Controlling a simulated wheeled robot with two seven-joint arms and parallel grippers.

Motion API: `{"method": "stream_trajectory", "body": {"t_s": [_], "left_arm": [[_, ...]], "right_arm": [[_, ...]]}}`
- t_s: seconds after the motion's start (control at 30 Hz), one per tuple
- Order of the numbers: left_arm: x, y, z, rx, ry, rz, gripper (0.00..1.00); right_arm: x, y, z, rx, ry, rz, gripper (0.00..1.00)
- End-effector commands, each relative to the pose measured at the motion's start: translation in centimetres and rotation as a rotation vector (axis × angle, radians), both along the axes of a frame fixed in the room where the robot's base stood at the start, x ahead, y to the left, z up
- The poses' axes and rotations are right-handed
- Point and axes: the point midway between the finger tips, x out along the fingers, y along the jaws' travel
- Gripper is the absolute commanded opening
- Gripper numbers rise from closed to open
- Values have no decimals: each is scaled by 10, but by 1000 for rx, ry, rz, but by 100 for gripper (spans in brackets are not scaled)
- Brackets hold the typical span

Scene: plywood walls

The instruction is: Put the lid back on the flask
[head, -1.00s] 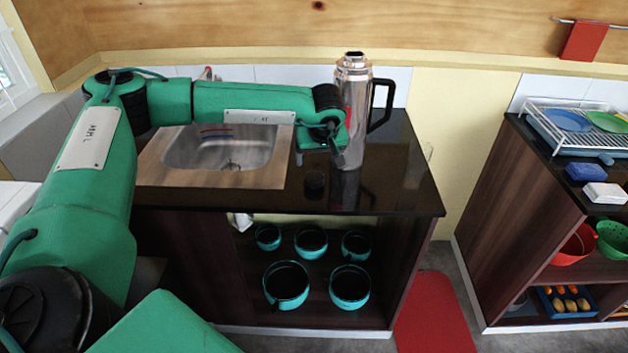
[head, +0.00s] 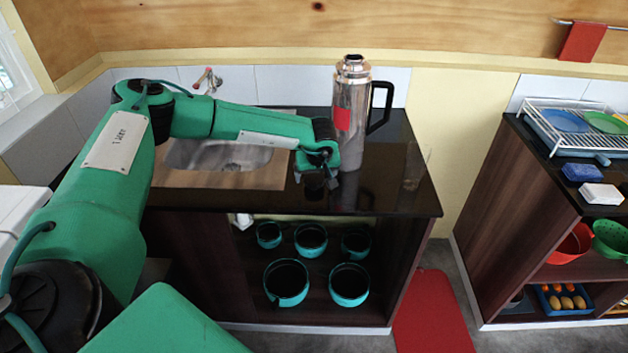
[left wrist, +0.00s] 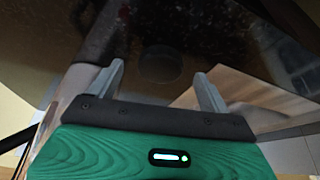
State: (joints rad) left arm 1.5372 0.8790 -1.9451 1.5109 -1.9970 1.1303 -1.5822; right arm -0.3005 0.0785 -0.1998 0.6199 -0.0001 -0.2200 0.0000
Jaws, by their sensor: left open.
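The flask (head: 351,125) is a tall steel bottle with a black handle and a red patch. It stands upright on the dark counter with its dark top opening bare. A small dark round piece, seemingly the lid (left wrist: 161,64), sits on the glossy counter in front of the flask. My left gripper (head: 320,173) is over it in the head view and hides part of it. In the left wrist view, the left gripper (left wrist: 159,85) is open, its two fingers apart with the dark piece ahead between them, not gripped. My right gripper is not in view.
A sink (head: 222,154) lies left of the flask, under my left arm. A clear glass (head: 414,165) stands near the counter's right end. Several teal-edged pots sit on the shelf below. A dish rack (head: 560,140) stands on the right cabinet.

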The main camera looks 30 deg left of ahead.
Motion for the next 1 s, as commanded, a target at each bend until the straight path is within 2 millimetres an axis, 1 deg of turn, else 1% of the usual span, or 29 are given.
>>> {"method": "stream_trajectory", "body": {"t_s": [0.03,0.1,0.2,0.3,0.67,0.77,0.9,0.93,1.0], "left_arm": [[2,3,-3,2,4,1,81],[6,8,-11,2,2,1,81],[10,12,-25,1,3,1,81],[12,14,-32,1,1,2,81],[13,14,-35,0,0,1,81],[13,14,-34,0,0,1,63],[13,14,-34,0,0,1,36],[13,14,-34,0,0,1,33],[13,14,-34,0,0,1,33]], "right_arm": [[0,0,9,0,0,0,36],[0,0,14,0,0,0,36],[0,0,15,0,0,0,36],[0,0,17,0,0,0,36],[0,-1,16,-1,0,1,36],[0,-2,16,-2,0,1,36],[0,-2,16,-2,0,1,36],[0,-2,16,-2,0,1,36],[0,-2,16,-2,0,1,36]]}}
